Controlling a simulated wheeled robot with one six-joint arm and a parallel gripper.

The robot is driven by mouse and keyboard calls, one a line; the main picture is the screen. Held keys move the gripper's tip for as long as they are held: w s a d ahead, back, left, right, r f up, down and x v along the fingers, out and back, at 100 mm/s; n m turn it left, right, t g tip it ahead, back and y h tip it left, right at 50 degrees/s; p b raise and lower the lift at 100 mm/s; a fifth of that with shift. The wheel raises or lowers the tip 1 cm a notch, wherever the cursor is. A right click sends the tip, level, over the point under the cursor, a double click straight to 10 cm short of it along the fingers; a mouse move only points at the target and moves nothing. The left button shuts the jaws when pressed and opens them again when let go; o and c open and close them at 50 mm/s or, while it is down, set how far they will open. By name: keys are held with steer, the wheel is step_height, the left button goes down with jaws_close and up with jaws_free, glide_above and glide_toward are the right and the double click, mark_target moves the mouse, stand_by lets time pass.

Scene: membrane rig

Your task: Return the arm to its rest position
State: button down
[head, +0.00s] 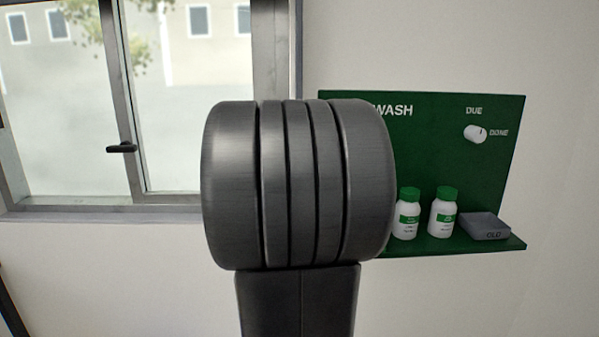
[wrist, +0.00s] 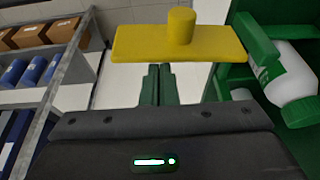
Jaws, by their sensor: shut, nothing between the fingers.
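My gripper (wrist: 160,72) shows in the wrist view with its two dark green fingers together and nothing between them. The fingertips appear just below the edge of a yellow bar with a round yellow knob on top (wrist: 181,27). I cannot tell whether they touch it. In the head view a large dark joint of my arm fills the middle, and my gripper is not visible there.
A green wash board (head: 450,135) with a DUE/DONE knob (head: 475,133) hangs at right. Its shelf holds two white bottles (head: 407,215) (head: 442,214) and a grey box (head: 484,227). In the wrist view, a white bottle (wrist: 290,82) is close on the right; a shelf rack (wrist: 62,66) stands left.

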steer(key=shift+w+d+f+n+t+y+p, duration=0.15)
steer(key=shift+w+d+n+t+y+p, duration=0.5)
steer(key=shift+w+d+n+p, duration=1.65)
steer(key=shift+w+d+f+n+t+y+p, duration=0.15)
steer(key=shift+w+d+n+t+y, duration=0.5)
steer(key=shift+w+n, duration=1.9)
steer(key=shift+w+d+f+n+t+y+p, duration=0.1)
steer(key=shift+w+d+n+t+y+p, duration=0.7)
steer(key=shift+n, duration=3.15)
steer(key=shift+w+d+g+p, duration=0.15)
steer(key=shift+d+g+p, duration=0.15)
steer(key=shift+d+p, duration=0.2)
